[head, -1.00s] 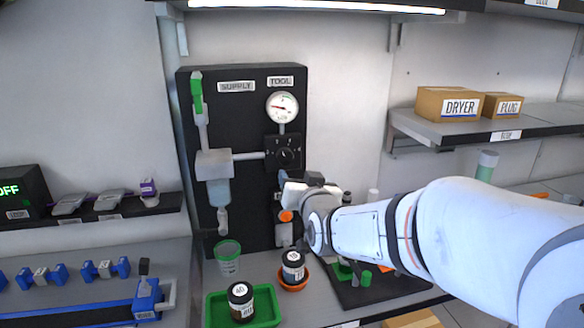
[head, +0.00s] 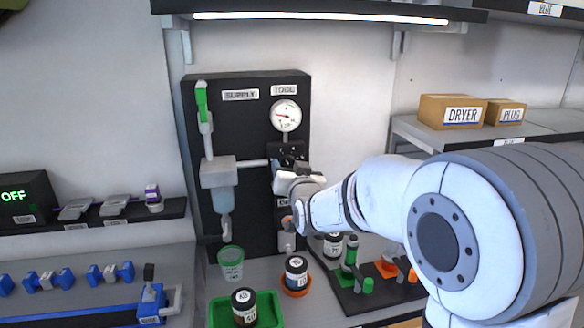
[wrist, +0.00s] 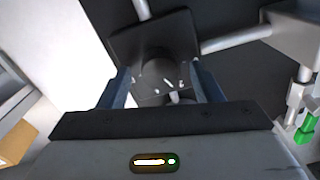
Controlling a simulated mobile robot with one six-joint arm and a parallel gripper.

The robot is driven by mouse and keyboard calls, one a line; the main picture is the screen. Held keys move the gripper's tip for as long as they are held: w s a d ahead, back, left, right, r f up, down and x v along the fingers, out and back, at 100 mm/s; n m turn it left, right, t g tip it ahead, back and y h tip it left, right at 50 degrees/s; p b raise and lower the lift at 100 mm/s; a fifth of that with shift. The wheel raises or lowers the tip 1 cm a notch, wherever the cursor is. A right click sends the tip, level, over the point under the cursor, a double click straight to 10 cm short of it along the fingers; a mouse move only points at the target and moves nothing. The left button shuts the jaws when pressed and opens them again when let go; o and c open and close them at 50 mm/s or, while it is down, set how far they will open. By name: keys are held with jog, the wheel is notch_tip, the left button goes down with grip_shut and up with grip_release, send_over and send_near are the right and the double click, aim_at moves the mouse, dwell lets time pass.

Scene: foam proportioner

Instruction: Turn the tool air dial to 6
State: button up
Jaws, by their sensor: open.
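The tool air dial (head: 288,153) is a dark knob on a black square plate, below the round white gauge (head: 286,115) and the TOOL label (head: 284,90). My gripper (head: 284,172) is in front of the dial's lower part and hides much of it in the head view. In the wrist view the dial (wrist: 158,80) lies between the two open fingers of my gripper (wrist: 163,88), with pale marks around it. I cannot tell whether the fingers touch it. The number it points to is not readable. The gauge needle points left.
The supply filter unit (head: 218,172) and a green-handled valve (head: 202,100) are left of the dial, joined to it by a grey pipe. Below stand a green cup (head: 231,262), dark jars (head: 296,270) and a green tray (head: 272,312). A shelf with boxes is at right.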

jog(key=shift+c, duration=0.3)
jog(key=c, duration=0.9)
jog(key=shift+f, duration=0.1)
jog(key=shift+c, duration=0.2)
jog(key=shift+b, duration=0.3)
jog(key=m+b, duration=2)
jog(key=b, duration=0.3)
